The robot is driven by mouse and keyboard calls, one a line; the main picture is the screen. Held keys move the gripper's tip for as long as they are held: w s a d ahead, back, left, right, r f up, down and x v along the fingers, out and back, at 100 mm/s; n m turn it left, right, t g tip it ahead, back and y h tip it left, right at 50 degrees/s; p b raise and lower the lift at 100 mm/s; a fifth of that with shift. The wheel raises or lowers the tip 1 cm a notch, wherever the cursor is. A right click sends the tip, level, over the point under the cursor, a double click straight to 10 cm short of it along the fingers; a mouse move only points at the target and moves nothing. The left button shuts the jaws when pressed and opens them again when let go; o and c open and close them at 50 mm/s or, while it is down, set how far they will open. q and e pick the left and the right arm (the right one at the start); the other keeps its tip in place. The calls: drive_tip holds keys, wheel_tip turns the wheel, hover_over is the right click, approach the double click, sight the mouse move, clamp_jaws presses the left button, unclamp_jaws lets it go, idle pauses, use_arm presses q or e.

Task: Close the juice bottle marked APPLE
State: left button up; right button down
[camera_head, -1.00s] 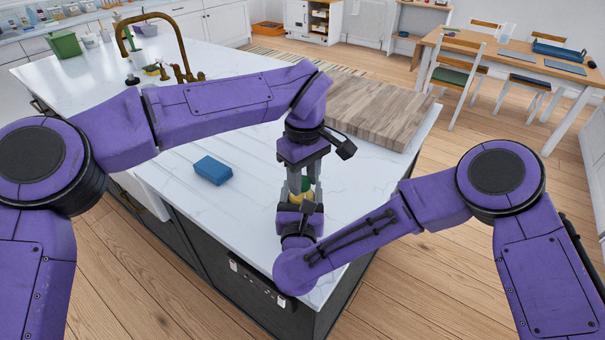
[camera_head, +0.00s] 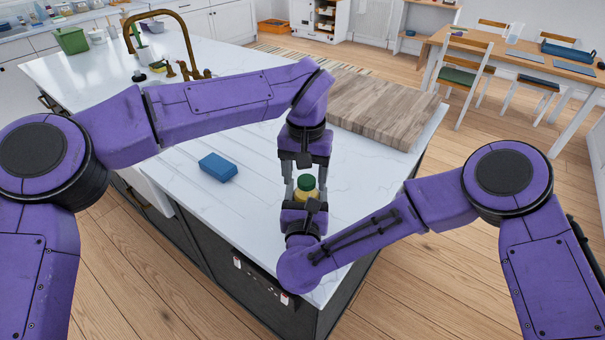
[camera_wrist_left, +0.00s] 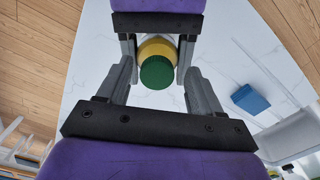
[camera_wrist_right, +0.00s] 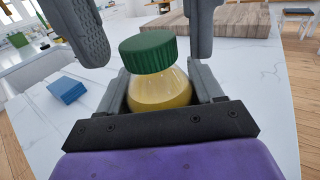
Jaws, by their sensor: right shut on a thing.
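The juice bottle (camera_wrist_right: 160,90) holds yellow juice and has a green cap (camera_wrist_right: 147,50) on its top. The cap looks slightly tilted in the right wrist view. The cap (camera_head: 306,183) and bottle (camera_wrist_left: 158,47) also show in the other views. No label is readable. My right gripper (camera_head: 304,205) is shut on the bottle's body, low at the counter's front end. My left gripper (camera_head: 305,178) points down over the bottle. Its fingers are open either side of the cap, with a gap on both sides in the left wrist view (camera_wrist_left: 155,78).
A blue sponge-like block (camera_head: 218,167) lies on the white counter (camera_head: 215,225) left of the grippers. A wooden board (camera_head: 375,115) lies behind them. A brass faucet (camera_head: 165,45) stands farther back left. The counter between the block and bottle is clear.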

drive_tip(key=shift+f, duration=0.1)
use_arm(q)
drive_tip(key=shift+s+d+r, duration=0.1)
drive_tip(key=shift+r, duration=2.1)
